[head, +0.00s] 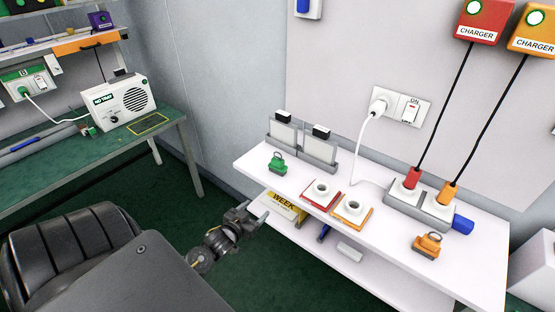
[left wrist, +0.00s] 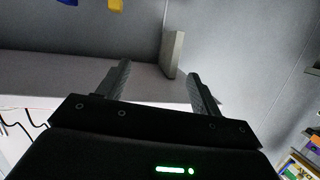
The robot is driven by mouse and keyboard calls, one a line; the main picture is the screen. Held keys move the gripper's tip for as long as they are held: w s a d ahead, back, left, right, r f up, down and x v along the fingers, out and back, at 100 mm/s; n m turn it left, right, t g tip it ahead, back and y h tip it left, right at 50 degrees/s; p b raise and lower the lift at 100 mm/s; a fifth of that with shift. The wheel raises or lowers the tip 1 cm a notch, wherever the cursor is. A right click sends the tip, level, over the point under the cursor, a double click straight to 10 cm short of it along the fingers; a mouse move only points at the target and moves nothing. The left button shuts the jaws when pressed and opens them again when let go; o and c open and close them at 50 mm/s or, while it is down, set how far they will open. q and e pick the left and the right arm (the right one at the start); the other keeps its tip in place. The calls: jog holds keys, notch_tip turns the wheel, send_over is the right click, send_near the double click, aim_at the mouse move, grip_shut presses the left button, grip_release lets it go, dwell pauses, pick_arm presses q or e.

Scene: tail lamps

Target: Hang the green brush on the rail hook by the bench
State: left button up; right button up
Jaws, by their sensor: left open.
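I cannot make out a green brush or a rail hook for certain in either view. My left gripper (head: 254,213) is left of the white bench (head: 385,238) in the head view, close to its left end. In the left wrist view the gripper (left wrist: 160,88) has its two fingers apart with nothing held between them. Beyond the fingers are a pale bench edge and an upright grey plate (left wrist: 173,53). A small green block with a dark loop (head: 277,163) sits on the white bench; it does not look like a brush. My right gripper is not in view.
The white bench carries two red and orange trays (head: 352,211), a grey socket strip (head: 420,208) with plugs, and an orange block (head: 427,245). A yellow box (head: 285,205) is on its lower shelf. A green workbench (head: 100,155) with a radio (head: 125,103) stands left. A black chair is at lower left.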

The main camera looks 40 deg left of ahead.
aim_at(275, 163)
pick_arm(q)
notch_tip(275, 163, up, 14)
jog(key=w+t, duration=0.2)
jog(key=t, duration=0.1)
jog(key=shift+h, duration=0.3)
jog(key=w+p, duration=0.1)
jog(key=w, duration=0.5)
jog(key=shift+p, duration=0.4)
jog(key=shift+w+r, duration=0.1)
jog(key=shift+r, duration=0.05)
jog(key=w, duration=0.1)
jog(key=w+p, duration=0.1)
jog(key=w, duration=0.1)
jog(key=w+p, duration=0.1)
jog(key=w, duration=0.1)
jog(key=shift+a+f, duration=0.2)
jog(key=shift+a, duration=0.05)
jog(key=shift+s, duration=0.1)
jog(key=c, duration=1.1)
